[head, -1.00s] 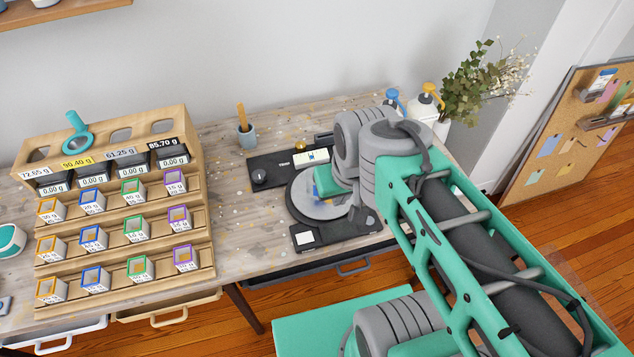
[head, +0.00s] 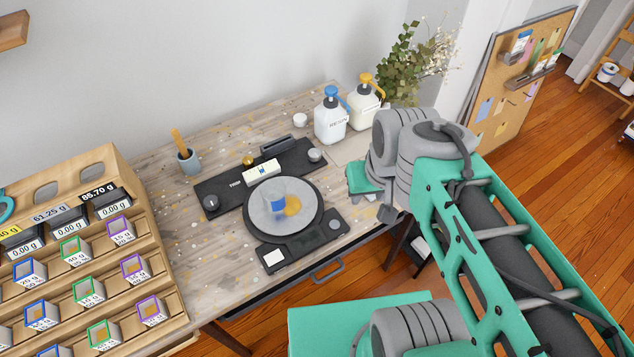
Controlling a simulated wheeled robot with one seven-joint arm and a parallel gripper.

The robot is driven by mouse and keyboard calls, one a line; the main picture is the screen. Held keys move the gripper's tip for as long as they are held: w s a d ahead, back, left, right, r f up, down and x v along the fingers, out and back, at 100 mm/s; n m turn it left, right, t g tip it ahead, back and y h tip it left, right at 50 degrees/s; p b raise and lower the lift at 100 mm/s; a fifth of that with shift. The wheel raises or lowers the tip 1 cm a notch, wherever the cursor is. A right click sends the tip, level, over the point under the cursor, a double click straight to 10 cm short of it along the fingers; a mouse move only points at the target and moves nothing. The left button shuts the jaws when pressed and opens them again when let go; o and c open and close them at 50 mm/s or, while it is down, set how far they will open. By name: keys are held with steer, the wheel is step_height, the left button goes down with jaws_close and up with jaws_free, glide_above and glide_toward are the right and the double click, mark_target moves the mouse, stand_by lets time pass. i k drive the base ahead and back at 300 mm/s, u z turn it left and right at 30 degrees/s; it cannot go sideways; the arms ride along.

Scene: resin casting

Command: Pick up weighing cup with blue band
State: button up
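A yellow-orange patch shows on the plate just right of the cup. My gripper (head: 362,180) is to the right of the plate, apart from the cup. Only a teal part of it shows beside the grey wrist. Its fingertips are hidden, so I cannot tell whether it is open.
A wooden rack (head: 150,240) with several small coloured-frame boxes stands at left. Behind the device are a blue-topped pump bottle (head: 330,120) and a yellow-topped one (head: 364,105). A small pot (head: 188,161) holds a stick. Bare bench lies between rack and device.

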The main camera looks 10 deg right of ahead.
mark_target(273, 193)
steer(key=z, duration=0.35)
steer(key=k, duration=0.8)
steer(key=u, duration=1.65)
steer(key=i, duration=0.5)
steer(key=u, duration=0.05)
